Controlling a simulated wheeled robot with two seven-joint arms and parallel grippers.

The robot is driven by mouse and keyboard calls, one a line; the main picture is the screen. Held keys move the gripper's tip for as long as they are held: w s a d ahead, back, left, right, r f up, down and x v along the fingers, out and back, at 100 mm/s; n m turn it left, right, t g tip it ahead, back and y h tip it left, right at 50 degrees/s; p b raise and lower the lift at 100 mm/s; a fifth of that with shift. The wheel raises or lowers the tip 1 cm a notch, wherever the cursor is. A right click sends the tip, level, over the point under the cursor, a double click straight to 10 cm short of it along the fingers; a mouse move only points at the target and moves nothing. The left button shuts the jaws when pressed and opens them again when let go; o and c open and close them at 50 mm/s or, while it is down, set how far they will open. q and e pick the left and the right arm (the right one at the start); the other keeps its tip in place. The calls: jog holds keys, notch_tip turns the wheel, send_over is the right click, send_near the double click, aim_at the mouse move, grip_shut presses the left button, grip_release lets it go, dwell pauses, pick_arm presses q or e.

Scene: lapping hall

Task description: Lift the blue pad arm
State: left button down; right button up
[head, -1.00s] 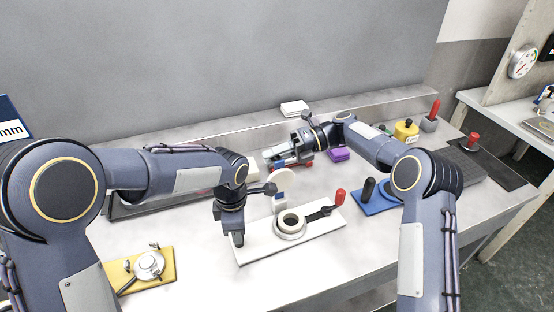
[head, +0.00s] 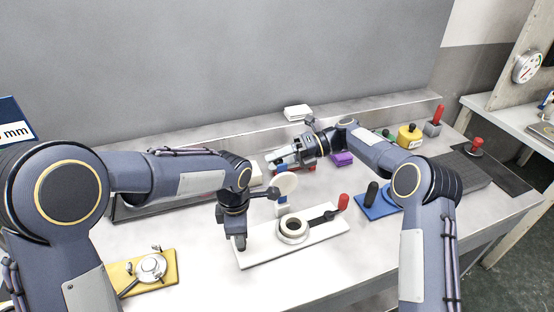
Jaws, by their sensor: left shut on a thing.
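My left gripper (head: 240,245) points down at the left end of a white board (head: 325,252). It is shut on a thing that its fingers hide. Behind the board a pale round disc (head: 288,184) stands above a small white and blue part (head: 282,203); I cannot tell how this joins the held thing. The board carries a cream ring (head: 293,228) and a dark lever (head: 322,217) with a red handle (head: 343,202). My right gripper (head: 280,161) is farther back, beside a red and blue item (head: 300,169); its finger opening is unclear.
A yellow plate (head: 165,272) with a silver round fitting lies at front left. A blue plate (head: 379,208) with a black handle (head: 371,190) lies right of the board. A purple block (head: 342,159) and yellow pot (head: 409,135) stand behind.

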jog(key=v, duration=1.2)
pick_arm(q)
jog(key=c, duration=1.1)
grip_release()
jog(key=shift+o, duration=0.2)
